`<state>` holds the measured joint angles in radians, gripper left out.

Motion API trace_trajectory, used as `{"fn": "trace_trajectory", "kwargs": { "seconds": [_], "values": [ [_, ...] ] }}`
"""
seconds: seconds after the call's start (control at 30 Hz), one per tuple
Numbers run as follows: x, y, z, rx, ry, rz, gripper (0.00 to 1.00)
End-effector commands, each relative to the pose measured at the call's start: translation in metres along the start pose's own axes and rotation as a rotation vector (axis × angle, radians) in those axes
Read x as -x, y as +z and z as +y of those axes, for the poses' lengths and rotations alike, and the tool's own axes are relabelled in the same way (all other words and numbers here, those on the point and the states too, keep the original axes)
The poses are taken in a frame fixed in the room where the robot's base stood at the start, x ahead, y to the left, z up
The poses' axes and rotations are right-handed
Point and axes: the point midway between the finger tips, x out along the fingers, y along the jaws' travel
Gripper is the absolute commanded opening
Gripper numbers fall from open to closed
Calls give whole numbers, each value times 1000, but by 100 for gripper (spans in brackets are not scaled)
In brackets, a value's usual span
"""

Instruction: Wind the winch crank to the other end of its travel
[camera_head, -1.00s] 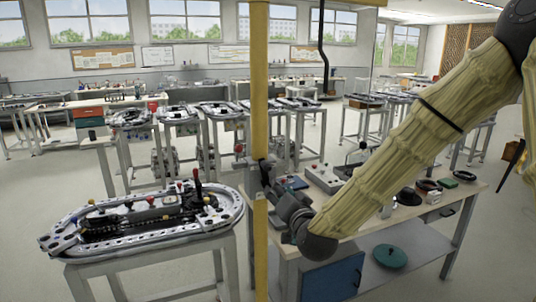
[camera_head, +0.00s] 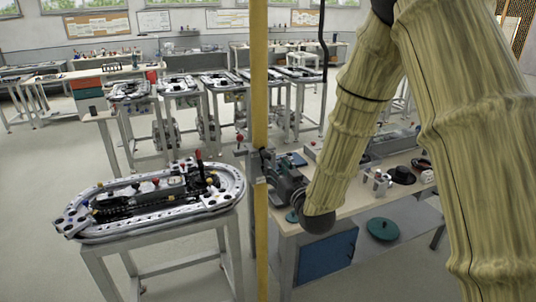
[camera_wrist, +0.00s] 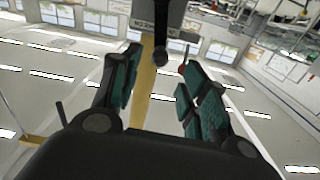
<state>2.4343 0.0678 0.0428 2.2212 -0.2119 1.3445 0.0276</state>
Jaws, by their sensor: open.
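A yellow post (camera_head: 260,90) rises in the middle of the head view, with a grey mechanism (camera_head: 243,155) at mid-height that looks like the winch. A red knob (camera_head: 240,138) sticks up beside it, likely the crank's handle. The red knob (camera_wrist: 183,69) also shows in the wrist view, by the tip of the right finger. My gripper (camera_wrist: 158,82) is open, its teal-padded fingers apart with the post seen between them. A dark labelled housing (camera_wrist: 158,20) with a round black end lies ahead of the fingers. I cannot tell whether anything touches.
An oval ring track (camera_head: 150,200) on a stand is left of the post. A workbench (camera_head: 345,205) with small objects is on the right, partly hidden by my arm. A teal disc (camera_head: 382,229) lies on its lower shelf. Floor is clear at left.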

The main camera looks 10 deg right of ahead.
Motion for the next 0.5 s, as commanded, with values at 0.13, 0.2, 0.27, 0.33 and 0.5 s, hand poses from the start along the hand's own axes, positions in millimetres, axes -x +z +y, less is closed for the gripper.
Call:
{"fn": "trace_trajectory", "kwargs": {
  "seconds": [0.13, 0.2, 0.27, 0.33, 0.5],
  "values": [
    [-25, -4, -1, -1, 0, 1, 44],
    [-36, -4, -1, -1, -1, 0, 44],
    [-45, -4, -1, -1, -1, 0, 44],
    [-54, -3, -1, -1, -1, 0, 44],
    [-70, -2, -1, -1, -1, 1, 44]
  ]
}}
